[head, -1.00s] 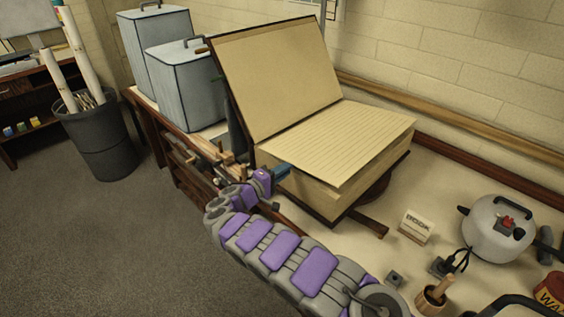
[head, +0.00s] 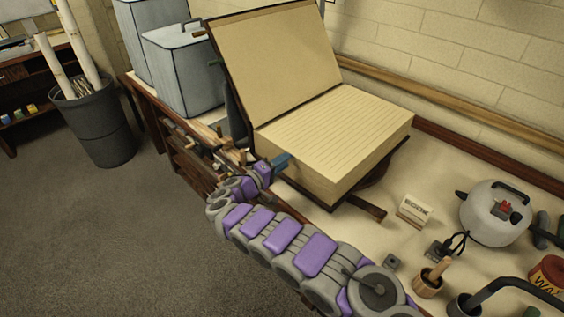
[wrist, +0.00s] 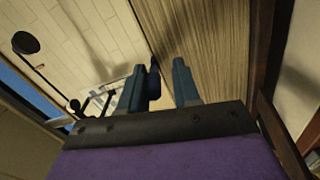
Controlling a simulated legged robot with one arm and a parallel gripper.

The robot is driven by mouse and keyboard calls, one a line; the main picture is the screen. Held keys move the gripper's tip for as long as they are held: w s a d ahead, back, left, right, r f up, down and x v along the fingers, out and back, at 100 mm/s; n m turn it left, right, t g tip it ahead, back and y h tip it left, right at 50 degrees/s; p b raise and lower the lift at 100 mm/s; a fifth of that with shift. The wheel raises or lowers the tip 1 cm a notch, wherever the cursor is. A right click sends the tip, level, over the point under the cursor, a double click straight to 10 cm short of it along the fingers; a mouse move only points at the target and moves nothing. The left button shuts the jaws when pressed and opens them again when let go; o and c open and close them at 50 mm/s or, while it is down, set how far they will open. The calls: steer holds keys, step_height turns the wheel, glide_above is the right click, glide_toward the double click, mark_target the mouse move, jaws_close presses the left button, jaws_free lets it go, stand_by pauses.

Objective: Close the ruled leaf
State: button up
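A large open book lies on the bench in the head view. Its ruled leaf (head: 340,128) lies flat on top of the thick block of pages (head: 345,180). A blank tan leaf or cover (head: 275,65) stands steeply tilted up along its left edge. My gripper (head: 281,161) has blue fingertips at the left front corner of the block; I cannot tell whether they touch it. In the wrist view, the fingers (wrist: 157,85) are apart, with a dark blue piece between them. A striped tan surface (wrist: 200,35) fills the area beyond them.
Blue-grey boxes (head: 182,75) stand behind the book on the left. A white pot (head: 495,218), a small sign card (head: 414,210) and a wooden cup (head: 427,287) stand on the bench at right. A dark bin (head: 98,125) with rolls stands on the open floor.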

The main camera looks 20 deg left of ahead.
steer(key=shift+o, duration=1.3)
steer(key=shift+a, duration=0.2)
steer(key=shift+s+r, duration=0.1)
steer(key=shift+s, duration=0.15)
steer(key=p+v, duration=0.3)
steer(key=v, duration=1.4)
steer(key=shift+a, duration=0.15)
